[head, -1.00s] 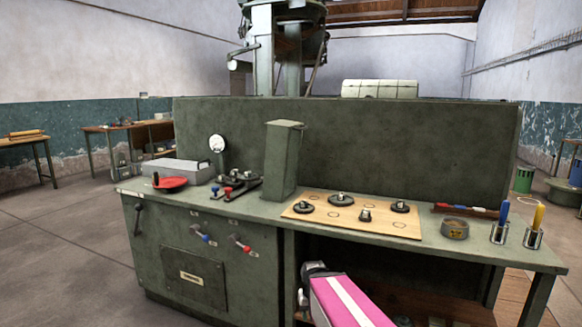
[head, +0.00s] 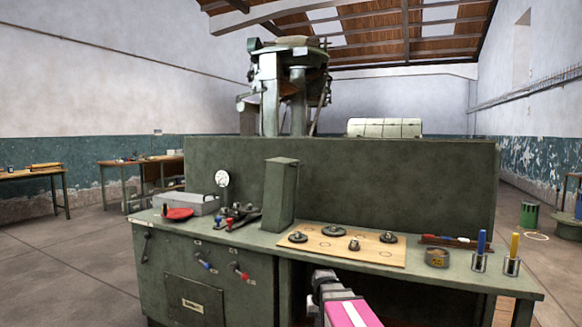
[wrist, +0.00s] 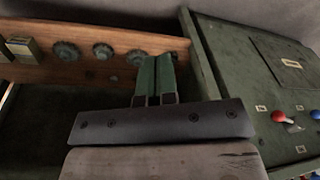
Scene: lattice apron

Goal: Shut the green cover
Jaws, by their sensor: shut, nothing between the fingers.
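A dark green panel (head: 197,298) with a pale label sits on the bench's left front. It looks flat against the front, and part of it shows in the wrist view (wrist: 285,55). A tall green box (head: 280,195) with a lid-like top stands on the bench. I cannot tell which of these is the green cover. My gripper (wrist: 157,62) is shut and empty, its two green fingers side by side. The fingers are left of the panel in the wrist view, apart from it. In the head view my arm is low, in front of the bench, fingers not discernible.
A wooden board (head: 318,254) with several dark round parts lies on the bench. Red (head: 234,267) and blue (head: 200,258) handles stick out above the panel. A grey box (head: 190,203), a gauge (head: 222,178) and two pen cups stand on top. Open floor lies at left.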

